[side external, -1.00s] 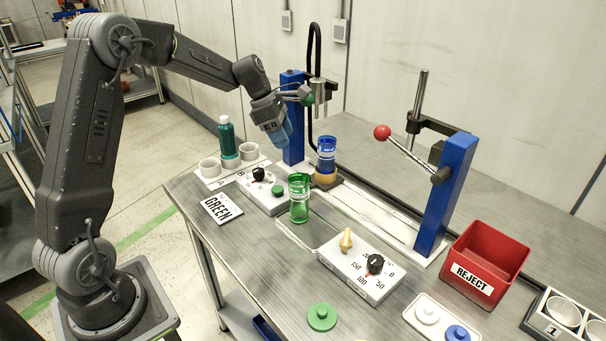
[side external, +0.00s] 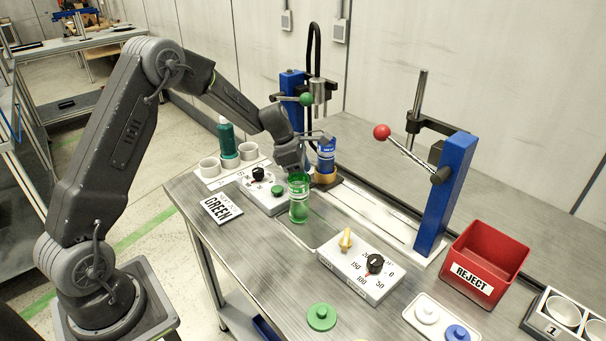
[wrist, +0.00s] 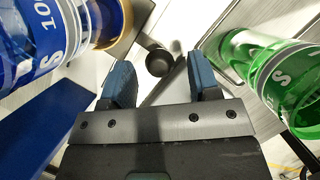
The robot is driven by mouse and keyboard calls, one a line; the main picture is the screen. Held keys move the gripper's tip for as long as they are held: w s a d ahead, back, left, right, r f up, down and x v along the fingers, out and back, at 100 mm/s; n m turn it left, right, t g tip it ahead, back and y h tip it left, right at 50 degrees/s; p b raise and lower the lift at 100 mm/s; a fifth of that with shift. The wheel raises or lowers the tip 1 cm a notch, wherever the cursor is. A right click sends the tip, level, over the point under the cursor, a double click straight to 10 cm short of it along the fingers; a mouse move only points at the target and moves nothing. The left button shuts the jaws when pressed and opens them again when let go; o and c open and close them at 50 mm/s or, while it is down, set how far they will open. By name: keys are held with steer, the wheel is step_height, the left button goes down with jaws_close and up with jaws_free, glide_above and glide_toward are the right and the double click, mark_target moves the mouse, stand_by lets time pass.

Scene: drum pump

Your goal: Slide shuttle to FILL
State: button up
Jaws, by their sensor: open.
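The shuttle (side external: 323,181) is an amber ring holder on a dark base on the white rail. It carries an upright blue jar (side external: 327,156) and sits near the left blue post. In the wrist view the blue jar (wrist: 35,35) and part of the amber ring (wrist: 131,30) show at upper left. A dark round knob (wrist: 159,62) on a short arm shows just beyond and between my fingertips. My gripper (wrist: 159,76) is open, with both blue fingers apart and no visible contact. In the side view my gripper (side external: 293,166) is low, beside the blue jar, partly behind the green jar.
The green jar (side external: 299,203) stands close to my gripper, on its right in the wrist view (wrist: 275,75). The right blue post (side external: 445,195) has a red-knobbed lever. The rail between shuttle and right post looks clear.

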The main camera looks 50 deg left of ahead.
steer(key=shift+w+f, duration=0.1)
steer(key=shift+f, duration=0.2)
steer(key=shift+c, duration=0.4)
jaws_close()
